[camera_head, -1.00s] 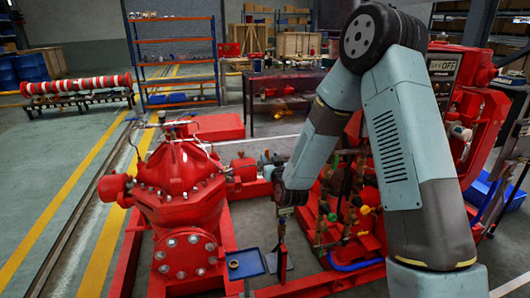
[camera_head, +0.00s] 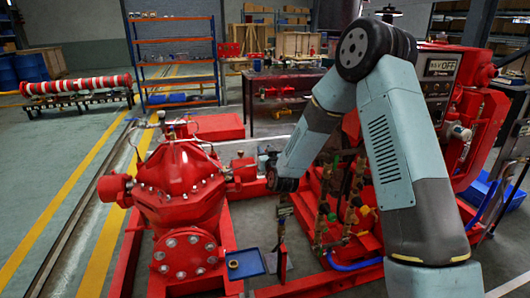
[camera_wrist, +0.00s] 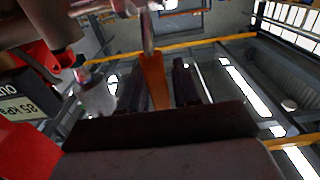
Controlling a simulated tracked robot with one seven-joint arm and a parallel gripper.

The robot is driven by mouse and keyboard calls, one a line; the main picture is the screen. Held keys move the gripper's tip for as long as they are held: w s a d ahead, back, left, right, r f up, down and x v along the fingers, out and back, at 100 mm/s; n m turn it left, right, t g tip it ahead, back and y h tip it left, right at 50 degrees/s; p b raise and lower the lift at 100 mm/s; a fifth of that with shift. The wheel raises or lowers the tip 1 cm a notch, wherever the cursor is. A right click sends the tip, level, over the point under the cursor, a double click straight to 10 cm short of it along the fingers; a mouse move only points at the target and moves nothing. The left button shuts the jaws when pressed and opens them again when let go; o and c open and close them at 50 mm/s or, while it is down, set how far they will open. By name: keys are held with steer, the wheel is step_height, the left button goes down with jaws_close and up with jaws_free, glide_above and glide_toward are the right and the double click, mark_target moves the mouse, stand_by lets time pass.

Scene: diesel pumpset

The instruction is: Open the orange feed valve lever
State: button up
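The orange lever (camera_wrist: 154,80) stands upright near the middle of the wrist view, below a metal stem. My gripper (camera_wrist: 158,88) has one dark finger on each side of it, with a visible gap to the right finger. The fingers look open around the lever; whether the left one touches it I cannot tell. In the head view my forearm reaches down to the left, ending beside the red pump's pipework. The fingers and the lever cannot be made out there.
A dark box with a kPa label (camera_wrist: 22,108) and red parts crowd the left of the wrist view. In the head view, the red pump (camera_head: 180,190) stands left of my wrist, valve piping (camera_head: 340,205) right of it. A blue tray (camera_head: 246,263) lies below.

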jaws_close()
